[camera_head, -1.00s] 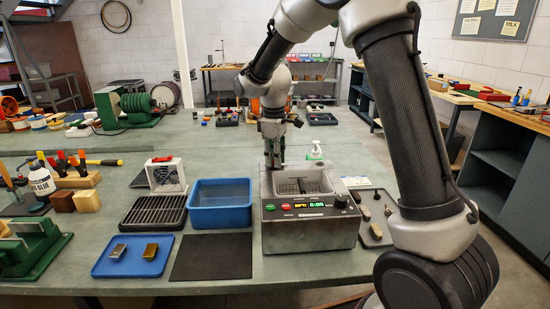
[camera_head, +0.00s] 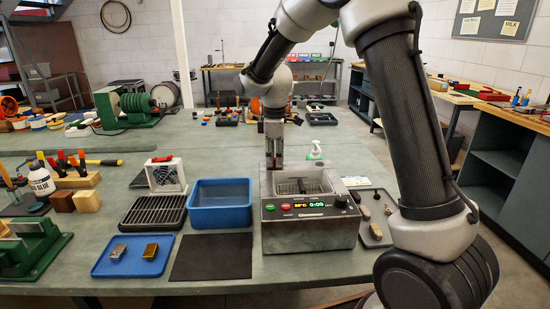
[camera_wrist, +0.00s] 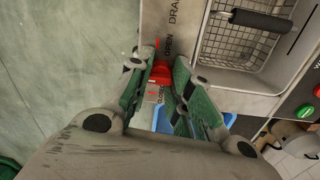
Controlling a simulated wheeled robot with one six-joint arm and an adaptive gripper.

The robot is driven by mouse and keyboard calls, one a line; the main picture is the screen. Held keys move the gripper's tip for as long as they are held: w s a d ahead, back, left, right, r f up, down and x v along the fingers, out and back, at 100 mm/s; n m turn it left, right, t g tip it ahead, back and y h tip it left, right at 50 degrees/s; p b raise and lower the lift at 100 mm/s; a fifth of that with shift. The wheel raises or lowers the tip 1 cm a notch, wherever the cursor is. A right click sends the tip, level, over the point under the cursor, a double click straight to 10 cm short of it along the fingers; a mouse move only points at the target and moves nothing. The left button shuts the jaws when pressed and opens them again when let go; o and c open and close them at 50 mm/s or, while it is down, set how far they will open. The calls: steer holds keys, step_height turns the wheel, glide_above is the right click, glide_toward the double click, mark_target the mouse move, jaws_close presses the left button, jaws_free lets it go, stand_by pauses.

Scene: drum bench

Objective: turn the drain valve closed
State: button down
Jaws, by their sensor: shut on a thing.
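The red drain valve handle (camera_wrist: 163,73) shows in the wrist view on the side of the grey bench unit (camera_head: 309,235), between the printed words OPEN and CLOSED. My gripper (camera_wrist: 165,75) is shut on it, with one green-padded finger on each side. The fingers hide part of the handle, so its exact angle is hard to tell. In the head view my gripper (camera_head: 274,162) points down at the unit's back left edge. The valve cannot be made out there.
A wire basket (camera_wrist: 235,45) sits in the unit's tank, close beside the fingers. A blue tub (camera_head: 219,219) stands left of the unit. A tray of stones (camera_head: 376,240) lies right of it.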

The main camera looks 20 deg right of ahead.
steer(key=c, duration=1.3)
jaws_free()
steer(key=shift+o, duration=0.2)
step_height(320, 180, up, 12)
steer(key=shift+s+a, duration=0.15)
steer(key=shift+s, duration=0.2)
